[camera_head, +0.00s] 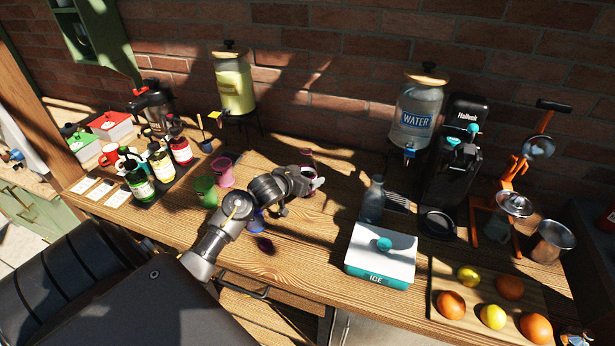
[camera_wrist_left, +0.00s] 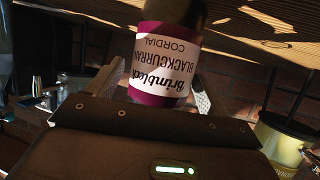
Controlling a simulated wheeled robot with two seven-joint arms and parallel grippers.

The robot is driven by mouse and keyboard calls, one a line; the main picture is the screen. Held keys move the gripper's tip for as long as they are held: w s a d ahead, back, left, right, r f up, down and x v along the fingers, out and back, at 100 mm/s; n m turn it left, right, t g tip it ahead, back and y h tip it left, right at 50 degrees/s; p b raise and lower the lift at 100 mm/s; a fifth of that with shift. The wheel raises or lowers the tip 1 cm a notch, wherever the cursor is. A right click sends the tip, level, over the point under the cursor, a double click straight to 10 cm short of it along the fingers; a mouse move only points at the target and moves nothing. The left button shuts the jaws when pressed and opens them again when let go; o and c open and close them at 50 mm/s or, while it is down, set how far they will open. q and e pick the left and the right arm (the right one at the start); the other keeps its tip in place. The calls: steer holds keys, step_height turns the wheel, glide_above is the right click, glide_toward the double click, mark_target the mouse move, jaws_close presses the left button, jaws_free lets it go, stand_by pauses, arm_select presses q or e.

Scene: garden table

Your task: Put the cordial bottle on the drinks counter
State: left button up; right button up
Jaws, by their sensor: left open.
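A blackcurrant cordial bottle (camera_wrist_left: 168,60) with a white label and purple band shows upside down in the left wrist view. It is between the fingers of my left gripper (camera_head: 313,184), which is open around it. In the head view the bottle (camera_head: 306,155) is mostly hidden behind the gripper; a dark red part shows just beyond it. It appears to be at the wooden drinks counter (camera_head: 300,255); whether its base touches the wood is hidden. My right gripper is not in view.
A dark tray with several cordial bottles (camera_head: 160,165) and coloured cups (camera_head: 205,190) stand left. A glass carafe (camera_head: 373,200), ice box (camera_head: 381,255), water dispenser (camera_head: 417,115) and fruit board (camera_head: 470,325) stand right. Bare wood shows behind the gripper.

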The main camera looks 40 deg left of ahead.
arm_select(q)
steer(key=shift+r, duration=0.1)
steer(key=shift+s+r, duration=0.1)
steer(key=shift+s, duration=0.1)
steer(key=v, duration=1.1)
steer(key=shift+s+r, duration=0.15)
steer(key=shift+s, duration=0.15)
steer(key=shift+d, duration=0.1)
